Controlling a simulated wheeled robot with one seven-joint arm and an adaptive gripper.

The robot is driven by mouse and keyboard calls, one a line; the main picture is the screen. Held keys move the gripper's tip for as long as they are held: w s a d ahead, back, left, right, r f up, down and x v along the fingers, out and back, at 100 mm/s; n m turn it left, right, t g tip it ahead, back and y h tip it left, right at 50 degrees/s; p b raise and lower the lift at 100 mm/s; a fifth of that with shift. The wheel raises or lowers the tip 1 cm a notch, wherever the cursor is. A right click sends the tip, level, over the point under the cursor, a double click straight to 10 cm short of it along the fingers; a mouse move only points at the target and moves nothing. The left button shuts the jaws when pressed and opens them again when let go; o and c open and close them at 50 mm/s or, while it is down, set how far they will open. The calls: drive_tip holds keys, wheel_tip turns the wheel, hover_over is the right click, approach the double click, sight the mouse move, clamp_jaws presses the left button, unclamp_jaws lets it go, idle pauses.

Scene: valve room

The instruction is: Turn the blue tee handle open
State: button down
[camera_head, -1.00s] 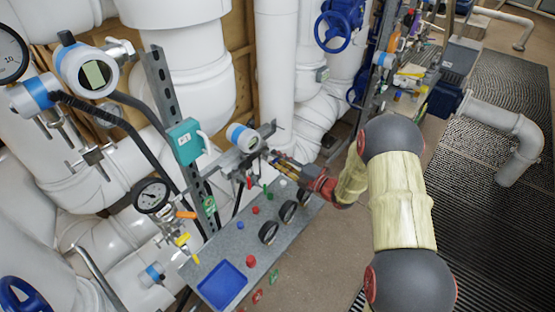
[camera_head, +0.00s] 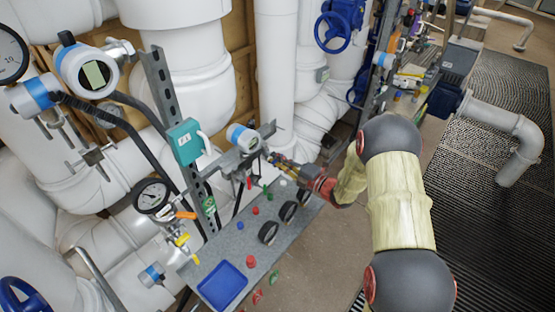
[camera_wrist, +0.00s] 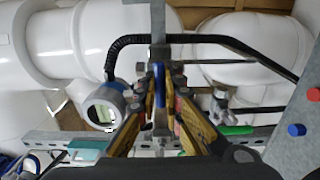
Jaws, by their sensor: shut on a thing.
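My gripper (camera_head: 280,163) reaches in from the right in the head view, beside a blue-banded transmitter above the grey bench. In the wrist view my gripper (camera_wrist: 160,74) has its two fingers closed around a narrow upright piece. A blue part (camera_wrist: 160,116), which appears to be the blue tee handle, shows between the fingers. The fingers hide most of the handle, and I cannot tell its exact angle. In the head view the handle is too small and covered to make out.
The transmitter (camera_wrist: 103,108) is close left of my fingers. A green lever (camera_wrist: 235,130) on a small valve is to the right. A black hose (camera_wrist: 205,40) arches behind. The bench (camera_head: 222,243) carries a blue tray (camera_head: 222,286), knobs and gauges. White pipes fill the back.

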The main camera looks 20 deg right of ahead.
drive_tip(key=shift+f, duration=0.1)
idle(0.3)
drive_tip(key=n+b, duration=0.1)
drive_tip(key=n, duration=0.3)
drive_tip(key=shift+n, duration=0.4)
drive_tip(key=n+b, duration=0.3)
drive_tip(key=n, duration=0.2)
drive_tip(key=shift+f, duration=0.1)
drive_tip(key=n+b, duration=0.2)
drive_tip(key=n, duration=0.2)
drive_tip(key=shift+b, duration=0.3)
drive_tip(key=shift+n+b, duration=1.4)
drive_tip(key=shift+n, duration=0.5)
drive_tip(key=c, duration=1.9)
unclamp_jaws()
